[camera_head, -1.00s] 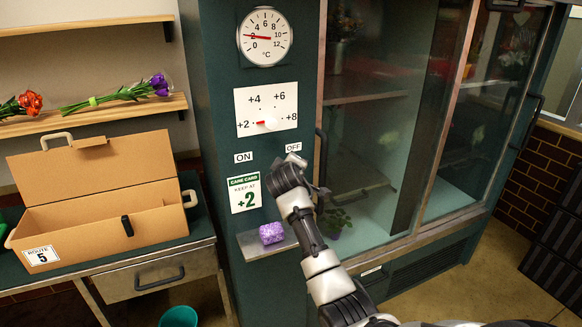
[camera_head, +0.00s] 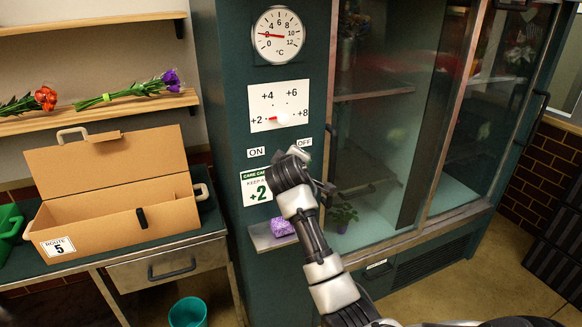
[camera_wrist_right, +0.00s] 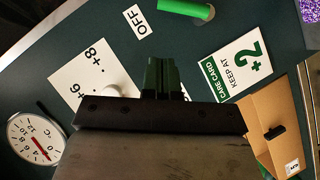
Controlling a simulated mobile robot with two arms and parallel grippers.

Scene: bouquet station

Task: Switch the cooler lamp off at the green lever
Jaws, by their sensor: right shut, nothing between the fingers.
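The ON label (camera_head: 256,152) and OFF label (camera_head: 305,142) are on the cooler's dark green front. My right gripper (camera_head: 299,153) is in front of the panel, just below the OFF label, covering the right edge of the care card (camera_head: 256,187). The lever is hidden behind it in the head view. In the right wrist view a green bar with a round end, seemingly the lever (camera_wrist_right: 187,8), shows at the top edge near the OFF label (camera_wrist_right: 138,20). My right gripper's fingers (camera_wrist_right: 160,72) are shut and empty, apart from the bar in the picture. My left gripper is not in view.
A white dial (camera_head: 280,119) and thermometer (camera_head: 278,35) are above the labels. A small shelf (camera_head: 262,236) with a purple block (camera_head: 282,228) juts out below. The glass cooler door (camera_head: 385,110) is to the right, an open cardboard box (camera_head: 115,190) to the left.

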